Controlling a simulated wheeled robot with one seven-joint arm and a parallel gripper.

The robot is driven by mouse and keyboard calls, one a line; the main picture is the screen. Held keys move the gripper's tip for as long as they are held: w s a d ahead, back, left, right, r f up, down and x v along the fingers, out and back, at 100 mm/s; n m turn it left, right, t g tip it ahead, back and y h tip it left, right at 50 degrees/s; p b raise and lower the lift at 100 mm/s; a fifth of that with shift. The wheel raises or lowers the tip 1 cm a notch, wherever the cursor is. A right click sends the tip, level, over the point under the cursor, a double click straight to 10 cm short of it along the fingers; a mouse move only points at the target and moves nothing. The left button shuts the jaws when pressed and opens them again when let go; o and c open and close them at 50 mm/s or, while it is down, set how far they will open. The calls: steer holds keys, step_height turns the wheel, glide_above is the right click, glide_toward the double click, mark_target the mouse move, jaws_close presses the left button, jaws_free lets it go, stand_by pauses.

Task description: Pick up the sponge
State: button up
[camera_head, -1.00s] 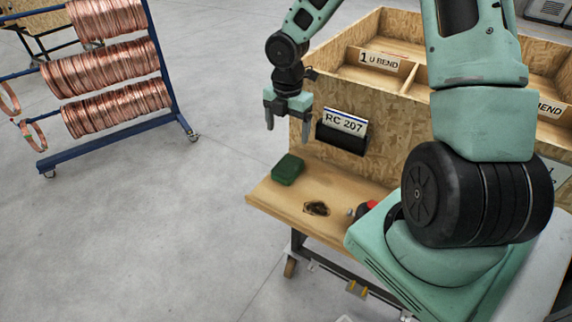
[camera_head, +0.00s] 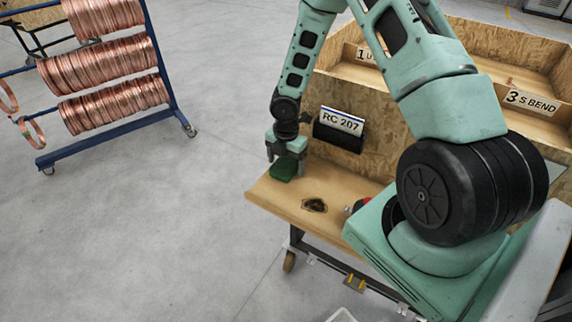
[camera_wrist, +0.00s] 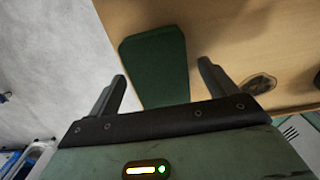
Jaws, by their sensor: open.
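The sponge is a dark green block (camera_head: 283,171) lying on the left end of the wooden table top (camera_head: 265,193). In the wrist view the sponge (camera_wrist: 157,65) lies near the table edge, between and beyond my finger tips. My gripper (camera_head: 285,160) is open and right over the sponge in the head view, hiding part of it. In the wrist view my gripper (camera_wrist: 162,70) has one finger on each side of the sponge, with gaps visible. I cannot tell whether the fingers reach down to the sponge's height.
A wooden box (camera_head: 375,135) with compartments and an RC 207 label stands behind the table top. A dark oval hole or mark (camera_head: 315,205) lies right of the sponge. A rack of copper coils (camera_head: 105,65) stands at the left. The grey floor left of the table is clear.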

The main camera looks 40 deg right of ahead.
mark_target(286, 163)
steer(key=shift+f, duration=0.15)
steer(key=c, duration=1.1)
steer(key=shift+o, duration=0.2)
step_height(286, 163, up, 18)
steer(key=shift+o, duration=0.3)
